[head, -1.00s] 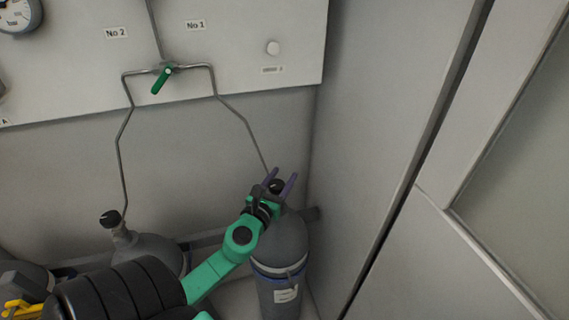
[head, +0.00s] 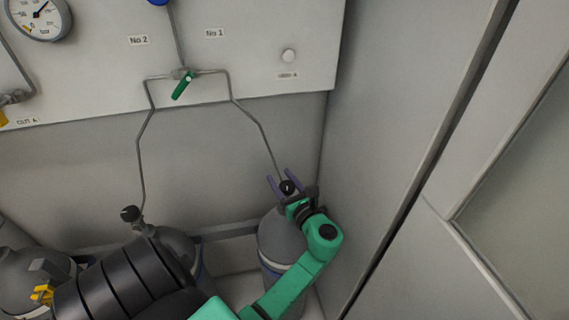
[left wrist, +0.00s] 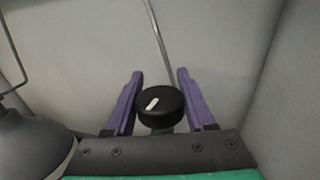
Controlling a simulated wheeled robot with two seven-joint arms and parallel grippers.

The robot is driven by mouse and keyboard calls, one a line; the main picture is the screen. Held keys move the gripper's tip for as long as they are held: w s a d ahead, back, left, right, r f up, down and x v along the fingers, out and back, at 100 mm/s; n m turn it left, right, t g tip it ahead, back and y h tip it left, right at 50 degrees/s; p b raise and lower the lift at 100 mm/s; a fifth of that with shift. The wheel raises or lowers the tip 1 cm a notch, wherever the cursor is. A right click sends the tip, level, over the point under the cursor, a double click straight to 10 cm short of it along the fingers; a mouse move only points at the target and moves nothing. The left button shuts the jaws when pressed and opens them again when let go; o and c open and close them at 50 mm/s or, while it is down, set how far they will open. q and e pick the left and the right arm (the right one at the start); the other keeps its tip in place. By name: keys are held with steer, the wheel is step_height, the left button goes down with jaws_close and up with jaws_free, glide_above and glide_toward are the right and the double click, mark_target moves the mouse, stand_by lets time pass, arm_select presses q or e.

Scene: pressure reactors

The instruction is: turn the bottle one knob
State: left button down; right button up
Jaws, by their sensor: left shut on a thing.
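The bottle one knob (head: 289,187) is a round black cap with a white mark, on top of the grey bottle (head: 276,238) under the No 1 pipe. My left gripper (head: 279,178) has its two purple fingers on either side of this knob and is shut on it. In the left wrist view the knob (left wrist: 161,106) sits between the fingers, its white mark tilted up to the right. Part of the bottle is hidden behind my green arm. My right gripper is not in view.
A second bottle with a black knob (head: 130,213) stands to the left, partly behind my arm. A panel with a gauge (head: 38,16) and a green valve handle (head: 182,86) is on the wall above. A grey side wall (head: 385,130) is close on the right.

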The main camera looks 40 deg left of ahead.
arm_select(q)
steer(key=n+g+b, duration=0.1)
steer(key=g, duration=0.1)
steer(key=n+g, duration=0.2)
steer(key=s+n+g+y+b, duration=0.1)
steer(key=g, duration=0.2)
steer(key=shift+a+f+n+b, duration=0.1)
steer(key=shift+n+b, duration=0.2)
steer(key=n+g+b, duration=0.1)
steer(key=n+g, duration=0.1)
steer(key=s+n+g+h+b, duration=0.1)
steer(key=g, duration=0.2)
steer(key=shift+s+n+g, duration=0.1)
steer(key=shift+n+g, duration=0.2)
steer(key=shift+n, duration=0.1)
steer(key=shift+s+n+g+h+b, duration=0.2)
steer(key=shift+n+g+h+b, duration=0.4)
steer(key=shift+g, duration=0.3)
steer(key=shift+c, duration=1.3)
jaws_free()
